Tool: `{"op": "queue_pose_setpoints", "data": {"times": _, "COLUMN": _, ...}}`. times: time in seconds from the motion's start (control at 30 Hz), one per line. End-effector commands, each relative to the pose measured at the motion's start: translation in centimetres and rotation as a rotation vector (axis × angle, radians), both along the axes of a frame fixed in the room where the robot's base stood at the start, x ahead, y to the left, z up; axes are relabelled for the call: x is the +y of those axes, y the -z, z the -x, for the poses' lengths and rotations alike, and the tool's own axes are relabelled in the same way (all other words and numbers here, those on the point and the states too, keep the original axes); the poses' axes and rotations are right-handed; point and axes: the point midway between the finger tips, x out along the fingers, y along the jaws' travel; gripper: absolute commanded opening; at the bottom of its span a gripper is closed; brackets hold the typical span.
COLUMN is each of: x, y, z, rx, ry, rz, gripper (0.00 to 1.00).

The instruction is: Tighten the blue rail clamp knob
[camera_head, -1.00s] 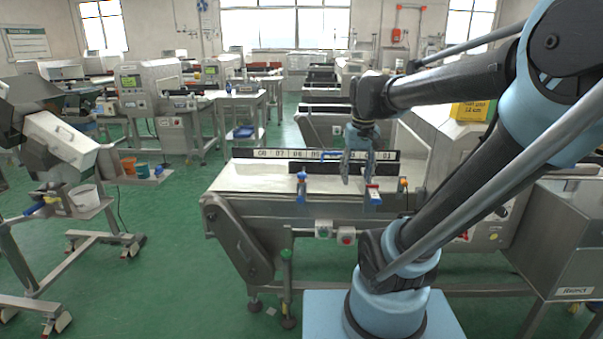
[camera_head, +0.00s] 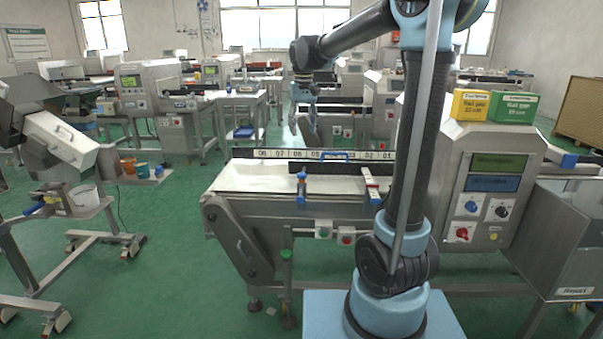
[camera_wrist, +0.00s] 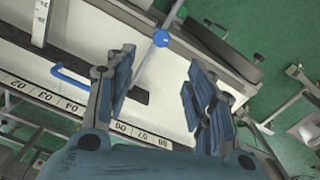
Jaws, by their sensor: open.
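A clamp with a blue knob (camera_head: 301,174) stands on the conveyor's front side in the head view, with another blue part below it. A round blue knob (camera_wrist: 161,38) shows at the top middle of the wrist view, on a thin bar. The dark guide rail (camera_head: 340,169) and a numbered scale (camera_head: 275,154) run along the conveyor. A blue handle (camera_head: 336,155) sits on the rail; it also shows in the wrist view (camera_wrist: 70,80). My gripper (camera_head: 304,126) is open and empty, raised above and behind the conveyor. Its fingers (camera_wrist: 158,78) point toward the knob, apart from it.
A second clamp (camera_head: 371,188), red, white and blue, stands to the right. The metal detector housing (camera_head: 490,180) with yellow (camera_head: 470,105) and green (camera_head: 513,107) boxes is further right. The pale belt (camera_head: 250,177) is clear at left.

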Motion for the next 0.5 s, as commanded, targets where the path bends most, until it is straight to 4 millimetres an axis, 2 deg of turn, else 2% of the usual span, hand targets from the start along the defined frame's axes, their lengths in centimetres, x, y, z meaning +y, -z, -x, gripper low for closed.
{"op": "queue_pose_setpoints", "data": {"times": 0.23, "x": 0.6, "y": 1.0, "z": -0.5, "rx": 0.003, "ry": -0.004, "rz": 0.001, "gripper": 0.49}}
{"op": "queue_pose_setpoints", "data": {"times": 0.5, "x": 0.5, "y": 5.1, "z": -0.5, "rx": 0.003, "ry": -0.004, "rz": 0.001, "gripper": 0.49}}
